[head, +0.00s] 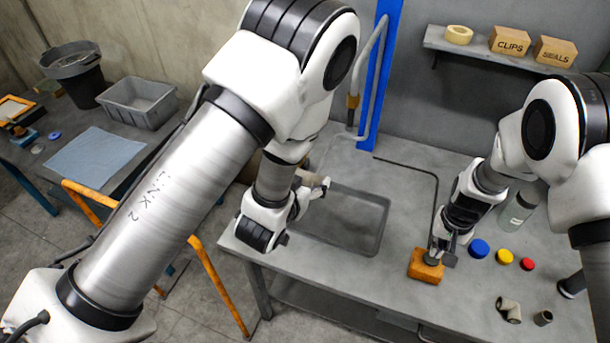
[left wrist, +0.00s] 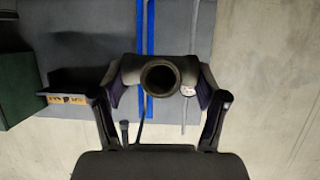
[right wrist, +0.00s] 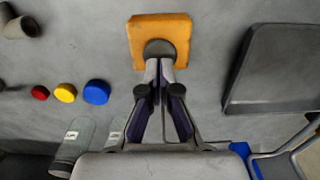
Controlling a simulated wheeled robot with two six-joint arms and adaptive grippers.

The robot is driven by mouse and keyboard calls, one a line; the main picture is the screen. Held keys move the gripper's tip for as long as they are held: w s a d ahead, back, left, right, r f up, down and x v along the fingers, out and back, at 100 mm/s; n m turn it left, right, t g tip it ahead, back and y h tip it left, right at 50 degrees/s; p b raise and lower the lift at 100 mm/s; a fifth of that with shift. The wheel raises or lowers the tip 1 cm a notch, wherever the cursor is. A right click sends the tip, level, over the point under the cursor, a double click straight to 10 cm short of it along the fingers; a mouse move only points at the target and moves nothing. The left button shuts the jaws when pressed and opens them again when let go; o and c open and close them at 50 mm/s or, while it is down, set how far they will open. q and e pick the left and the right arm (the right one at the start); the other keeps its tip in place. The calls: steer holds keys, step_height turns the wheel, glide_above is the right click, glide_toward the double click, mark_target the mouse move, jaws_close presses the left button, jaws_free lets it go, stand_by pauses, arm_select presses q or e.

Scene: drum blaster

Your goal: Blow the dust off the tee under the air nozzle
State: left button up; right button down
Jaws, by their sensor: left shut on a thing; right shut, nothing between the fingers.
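My left gripper (head: 306,196) is shut on the tee (head: 314,181), a grey-brown pipe fitting held above the grey tray. In the left wrist view the tee (left wrist: 160,72) sits between both fingers, with one round open end facing the camera. A pale air tube with a brass-coloured fitting (head: 352,101) hangs by the blue post, behind the tee; I cannot tell whether its outlet lines up with it. My right gripper (right wrist: 160,72) is shut and empty, its tips over the dark round button (right wrist: 159,48) on an orange block (head: 426,267). Contact is hard to tell.
The tray (head: 370,236) lies below the tee. Blue (head: 479,248), yellow (head: 504,256) and red (head: 527,264) caps, a bottle (head: 519,211) and an elbow fitting (head: 508,309) stand right of the orange block. A side table with a grey bin (head: 138,101) is at left.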

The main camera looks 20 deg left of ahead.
arm_select(q)
steer(key=s+d+f+m+g+h, duration=0.1)
steer(key=s+d+m+h, duration=0.3)
steer(key=s+d+h, duration=0.15)
steer(key=w, duration=1.3)
steer(key=shift+w+d, duration=0.2)
steer(key=shift+d, duration=0.1)
steer(key=shift+y, duration=0.25)
arm_select(e)
steer(key=shift+f, duration=1.45)
stand_by(0.8)
stand_by(1.9)
steer(key=shift+r, duration=3.5)
arm_select(q)
steer(key=shift+s, duration=0.1)
